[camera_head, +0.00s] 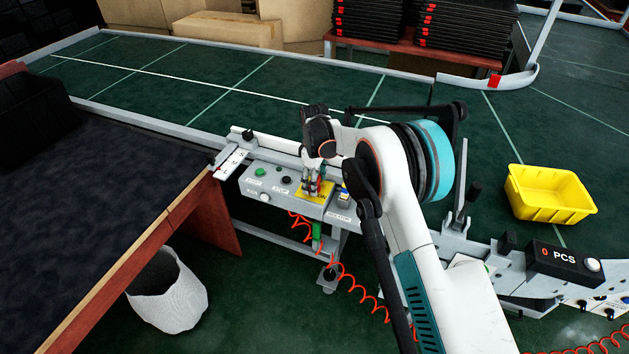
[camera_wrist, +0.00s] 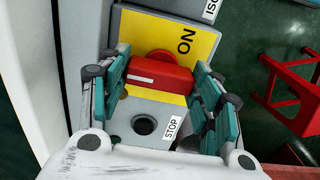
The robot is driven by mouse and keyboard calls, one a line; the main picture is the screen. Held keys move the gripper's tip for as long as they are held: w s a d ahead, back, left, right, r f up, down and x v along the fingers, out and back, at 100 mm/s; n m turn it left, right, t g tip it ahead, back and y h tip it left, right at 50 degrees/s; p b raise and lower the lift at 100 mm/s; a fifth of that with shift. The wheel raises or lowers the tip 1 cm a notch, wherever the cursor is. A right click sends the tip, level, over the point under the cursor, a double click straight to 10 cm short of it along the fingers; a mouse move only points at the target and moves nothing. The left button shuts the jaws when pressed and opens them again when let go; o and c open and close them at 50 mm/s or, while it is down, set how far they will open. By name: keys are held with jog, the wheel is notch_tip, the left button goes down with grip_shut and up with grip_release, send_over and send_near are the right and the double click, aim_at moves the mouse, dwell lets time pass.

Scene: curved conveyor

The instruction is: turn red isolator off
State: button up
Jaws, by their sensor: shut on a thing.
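The red isolator (camera_wrist: 160,75) is a red rotary handle on a yellow plate (camera_wrist: 150,30) in the wrist view. The word ON is printed on the plate beside it. The handle's bar lies across the picture, between the two teal fingers of my gripper (camera_wrist: 162,88), which are shut on it. In the head view my gripper (camera_head: 316,180) points down at the yellow plate (camera_head: 326,190) on the grey control box and mostly hides the red handle.
The grey control box (camera_head: 262,195) carries a green button (camera_head: 262,172), a black button (camera_head: 286,180) and a white one (camera_head: 265,197). A STOP label (camera_wrist: 171,128) lies near a dark round hole. A yellow bin (camera_head: 548,193) sits on the green conveyor at right.

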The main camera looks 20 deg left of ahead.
jog(key=o, duration=1.1)
jog(key=shift+c, duration=0.2)
notch_tip(320, 180, up, 12)
